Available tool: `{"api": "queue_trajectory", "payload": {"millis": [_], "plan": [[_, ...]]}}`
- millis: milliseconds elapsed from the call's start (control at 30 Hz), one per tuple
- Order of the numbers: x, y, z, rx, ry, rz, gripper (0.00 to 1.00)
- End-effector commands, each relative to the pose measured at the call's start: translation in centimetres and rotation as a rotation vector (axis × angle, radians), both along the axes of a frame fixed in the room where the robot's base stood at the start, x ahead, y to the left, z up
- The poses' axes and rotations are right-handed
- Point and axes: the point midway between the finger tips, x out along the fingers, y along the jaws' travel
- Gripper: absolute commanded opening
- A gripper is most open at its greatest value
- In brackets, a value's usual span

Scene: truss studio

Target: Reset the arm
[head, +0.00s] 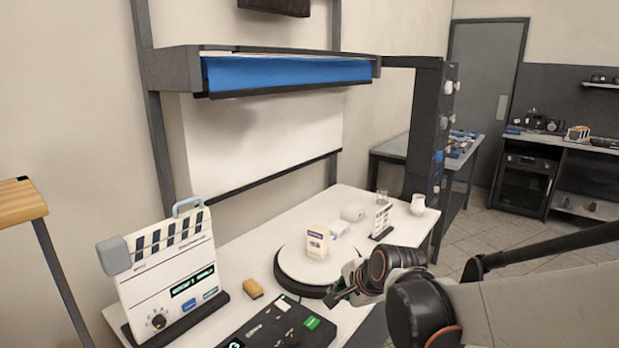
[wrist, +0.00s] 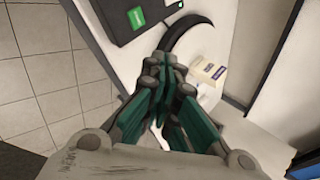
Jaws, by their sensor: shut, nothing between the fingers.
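My gripper (head: 340,294) reaches in from the right in the head view, above the front edge of the white table (head: 232,262). Its fingers are together and hold nothing. In the wrist view the green-padded gripper (wrist: 168,85) fills the middle, in front of the round turntable's dark rim (wrist: 180,35). My arm hides part of the table's right front in the head view.
A white turntable (head: 290,270) bears a small cream box (head: 317,243). A white cup (head: 418,204) stands at the back right. Tiled floor lies right.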

Motion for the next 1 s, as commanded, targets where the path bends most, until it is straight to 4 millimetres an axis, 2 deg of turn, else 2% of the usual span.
{"api": "queue_trajectory", "payload": {"millis": [33, 200, 433, 800, 1000], "plan": [[-1.3, -0.9, 0.9, -0.050, -0.014, 0.037, 0.00], [-5.3, -3.7, 3.1, -0.240, -0.063, 0.192, 0.00], [-11.2, -7.1, 4.9, -0.494, -0.109, 0.408, 0.00], [-20.2, -11.6, 5.1, -0.865, -0.135, 0.760, 0.00], [-22.7, -12.7, 4.7, -0.969, -0.132, 0.873, 0.00]]}}
